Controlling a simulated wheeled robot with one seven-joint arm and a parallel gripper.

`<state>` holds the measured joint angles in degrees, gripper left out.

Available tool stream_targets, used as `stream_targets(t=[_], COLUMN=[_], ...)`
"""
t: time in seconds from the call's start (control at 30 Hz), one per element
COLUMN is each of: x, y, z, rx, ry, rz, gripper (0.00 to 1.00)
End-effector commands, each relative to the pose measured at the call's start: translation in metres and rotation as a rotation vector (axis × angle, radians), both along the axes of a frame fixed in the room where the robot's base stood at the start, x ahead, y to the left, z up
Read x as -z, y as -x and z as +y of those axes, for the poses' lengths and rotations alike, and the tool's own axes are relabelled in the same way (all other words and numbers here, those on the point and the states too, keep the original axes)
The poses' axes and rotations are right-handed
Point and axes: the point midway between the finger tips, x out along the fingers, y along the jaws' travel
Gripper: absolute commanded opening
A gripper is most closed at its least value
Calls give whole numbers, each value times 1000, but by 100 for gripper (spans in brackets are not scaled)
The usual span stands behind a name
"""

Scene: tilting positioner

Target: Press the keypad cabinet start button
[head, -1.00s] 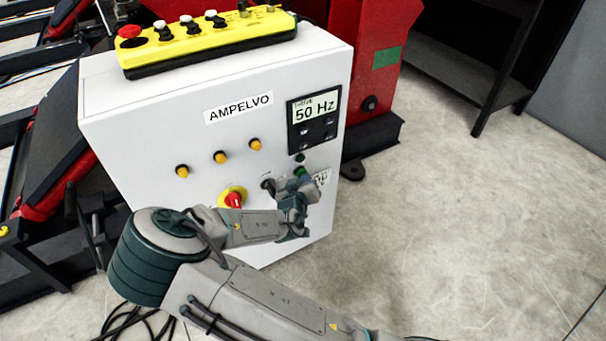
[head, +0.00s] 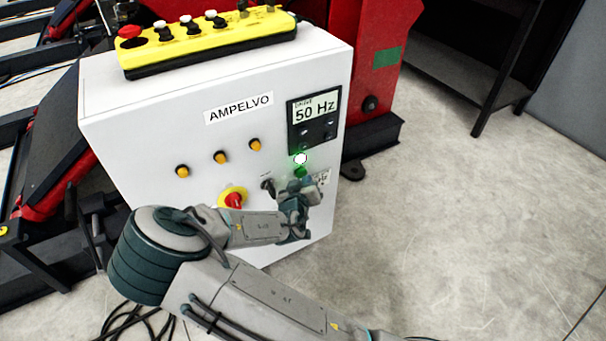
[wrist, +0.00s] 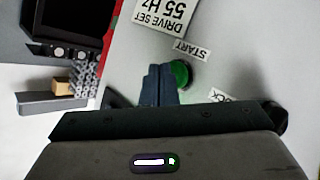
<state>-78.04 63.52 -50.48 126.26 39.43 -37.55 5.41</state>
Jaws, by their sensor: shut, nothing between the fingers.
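The white keypad cabinet (head: 150,120) stands ahead of me with its front panel facing me. The green start button (head: 300,171) is partly hidden behind my gripper (head: 311,181). In the wrist view the button (wrist: 182,73) sits beside a START label (wrist: 191,49). My shut, empty fingers (wrist: 160,72) overlap the button's left edge there. I cannot tell whether they touch it. Just above the button in the head view, a round lamp (head: 300,158) glows bright white-green. The display (head: 314,117) reads 50 Hz.
A red and yellow rotary switch (head: 233,199) and a black selector (head: 267,185) lie left of my gripper. A yellow control box (head: 210,42) sits on top of the cabinet. The floor to the right is clear.

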Motion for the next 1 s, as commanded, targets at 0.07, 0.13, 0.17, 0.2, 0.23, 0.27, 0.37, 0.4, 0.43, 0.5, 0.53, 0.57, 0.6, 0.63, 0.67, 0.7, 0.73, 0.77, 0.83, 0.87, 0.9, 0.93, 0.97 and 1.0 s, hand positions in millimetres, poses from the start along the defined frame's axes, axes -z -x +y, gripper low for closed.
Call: stream_targets(t=[0.07,0.13,0.17,0.2,0.23,0.27,0.37,0.4,0.43,0.5,0.53,0.57,0.6,0.63,0.67,0.7,0.73,0.77,0.83,0.87,0.9,0.93,0.97,1.0], x=[0,0,0,0,0,0,0,0,0,0,0,0,0,0,0,0,0,0,0,0,0,0,0,0], y=[4,5,6,6,6,5,5,6,6,9,11,13,17,19,22,25,28,30,36,38,41,43,44,45], z=[-2,-4,-4,-4,-4,-4,-3,-4,-4,-6,-7,-9,-11,-13,-15,-17,-19,-21,-24,-26,-28,-29,-29,-30], rx=[0,0,0,0,0,0,0,0,0,0,0,1,1,1,1,0,0,1,1,1,1,0,0,-1], ry=[0,0,0,0,0,0,0,1,1,0,0,0,0,0,1,1,1,1,0,0,1,1,1,1], rz=[0,0,0,0,0,0,0,0,0,1,1,0,0,2,2,1,1,2,0,0,2,1,0,1], gripper=[0,0,0,0,0,0,0,0,0,0,0,0,0,0,0,0,0,0,0,0,0,0,0,0])
